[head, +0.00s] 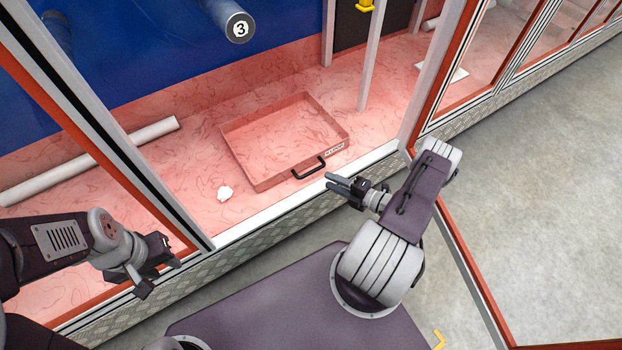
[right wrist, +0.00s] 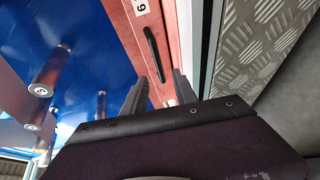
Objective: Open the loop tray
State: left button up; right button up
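The loop tray (head: 262,181) is a shallow pink box on the pink floor of the bay, with a black bar handle (head: 309,168) and a small white label on its front wall. The handle also shows in the right wrist view (right wrist: 155,54), ahead of the fingers. My right gripper (head: 331,182) is open and empty, just right of the handle and apart from it. Its two spread fingers show in the right wrist view (right wrist: 158,84). My left gripper (head: 160,277) is open and empty near the sill, at the lower left, away from the tray.
A white sill (head: 280,208) runs in front of the tray. Frame posts (head: 371,55) stand right of it. A blue panel with a peg numbered 3 (head: 238,27) hangs behind.

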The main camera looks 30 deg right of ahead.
aim_at(311, 172)
jog(key=b+x, duration=0.4)
jog(key=x, duration=0.4)
jog(key=shift+w+a+f, duration=0.15)
jog(key=shift+w, duration=0.05)
jog(key=shift+w+a, duration=0.1)
jog(key=shift+w, duration=0.15)
jog(key=shift+c, duration=0.3)
grip_shut()
dwell(0.5)
